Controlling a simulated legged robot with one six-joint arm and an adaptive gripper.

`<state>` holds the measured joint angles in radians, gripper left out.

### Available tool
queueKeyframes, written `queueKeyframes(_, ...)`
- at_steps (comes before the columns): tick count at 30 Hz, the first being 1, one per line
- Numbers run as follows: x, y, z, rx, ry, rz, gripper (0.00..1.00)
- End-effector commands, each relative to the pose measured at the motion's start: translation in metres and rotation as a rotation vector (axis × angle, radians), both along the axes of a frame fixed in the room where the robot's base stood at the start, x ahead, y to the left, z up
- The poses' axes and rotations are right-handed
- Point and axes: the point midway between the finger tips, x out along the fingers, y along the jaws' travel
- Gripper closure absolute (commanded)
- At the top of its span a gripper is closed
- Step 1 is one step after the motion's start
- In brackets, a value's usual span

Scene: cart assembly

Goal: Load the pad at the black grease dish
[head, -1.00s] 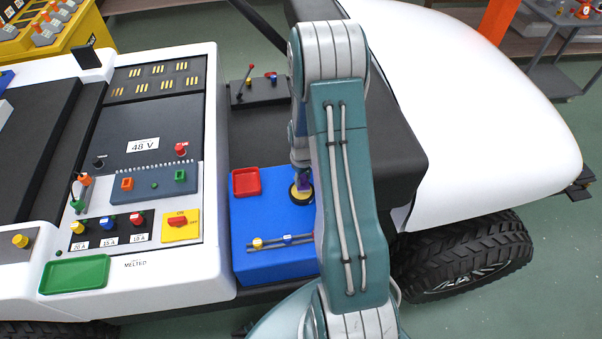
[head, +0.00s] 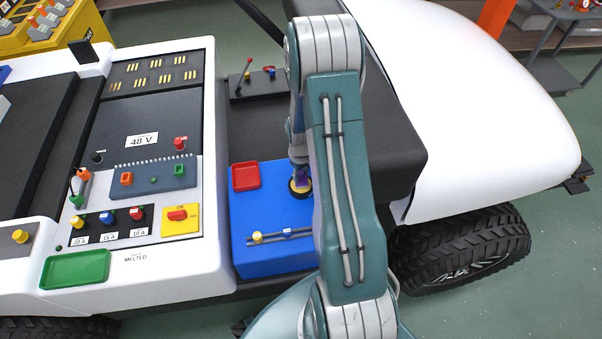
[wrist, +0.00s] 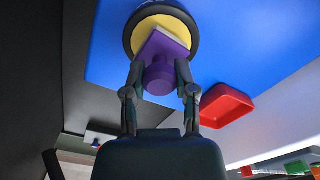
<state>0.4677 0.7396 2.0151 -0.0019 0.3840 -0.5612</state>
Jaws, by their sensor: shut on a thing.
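The black grease dish (head: 292,193) with yellow grease sits on the blue surface, partly hidden by my arm in the head view. It also shows at the top of the wrist view (wrist: 135,30). My gripper (wrist: 159,72) is shut on the purple handle (wrist: 158,76) of a pad (wrist: 168,40) with a pale edge. The pad lies over the yellow grease inside the dish's rim. I cannot tell how firmly it touches the grease. In the head view the purple piece (head: 303,177) shows at the dish beside my arm.
A red tray (head: 246,177) lies left of the dish on the blue surface (head: 245,210); it also shows in the wrist view (wrist: 226,106). A rail with small knobs (head: 285,234) is in front. A green tray (head: 75,268) lies on the white cart body at left.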

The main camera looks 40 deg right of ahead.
Motion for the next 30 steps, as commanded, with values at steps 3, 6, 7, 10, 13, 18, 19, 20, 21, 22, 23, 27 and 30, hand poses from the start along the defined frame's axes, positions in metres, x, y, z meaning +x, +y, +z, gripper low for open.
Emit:
queueKeyframes(3, 0.0001, 0.0000, -0.0015, 0.000, 0.000, 0.001, 1.00)
queueKeyframes(6, 0.0000, -0.0001, -0.0026, 0.000, 0.000, 0.000, 1.00)
queueKeyframes(7, 0.0000, -0.0001, -0.0029, 0.000, 0.000, 0.000, 1.00)
queueKeyframes(10, 0.0000, -0.0002, -0.0039, 0.000, 0.000, 0.000, 1.00)
queueKeyframes(13, 0.0000, -0.0002, -0.0050, 0.000, 0.000, 0.000, 1.00)
queueKeyframes(18, 0.0001, -0.0002, -0.0066, 0.000, 0.000, 0.000, 1.00)
queueKeyframes(19, 0.0001, -0.0002, -0.0069, 0.000, 0.000, 0.000, 1.00)
queueKeyframes(20, 0.0001, -0.0002, -0.0072, 0.000, 0.000, 0.000, 1.00)
queueKeyframes(21, 0.0001, -0.0002, -0.0076, 0.000, 0.000, 0.000, 1.00)
queueKeyframes(22, 0.0001, -0.0002, -0.0077, 0.000, 0.000, 0.000, 1.00)
queueKeyframes(23, 0.0001, -0.0002, -0.0075, 0.000, 0.000, 0.000, 1.00)
queueKeyframes(27, 0.0001, -0.0002, -0.0075, 0.000, 0.000, 0.000, 1.00)
queueKeyframes(30, 0.0001, -0.0002, -0.0076, 0.000, 0.000, 0.000, 1.00)
